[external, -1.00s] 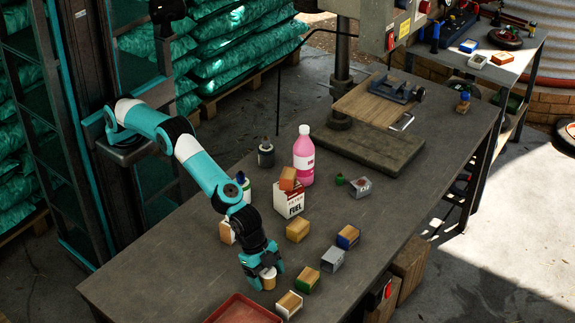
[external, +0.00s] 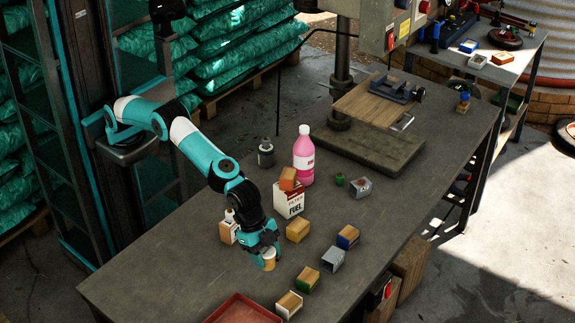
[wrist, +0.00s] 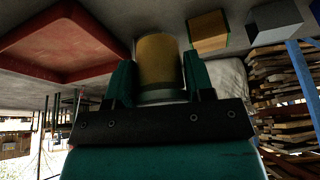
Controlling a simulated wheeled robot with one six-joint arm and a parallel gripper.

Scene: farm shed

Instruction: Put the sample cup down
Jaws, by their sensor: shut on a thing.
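The sample cup (external: 269,262) is a small cylinder with a tan-yellow body and a pale end. My gripper (external: 266,252) is shut on it, low over the grey workbench (external: 190,283). In the wrist view the cup (wrist: 158,62) sits between the two teal fingers of my gripper (wrist: 158,85), which touch its sides. I cannot tell whether the cup's bottom touches the bench.
A red tray (external: 243,308) lies at the bench's near edge. Wooden-topped blocks (external: 307,279) and (external: 289,304) stand right of the cup. A fuel filter box (external: 289,198) and a pink bottle (external: 303,158) stand behind. Bare bench lies left of the cup.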

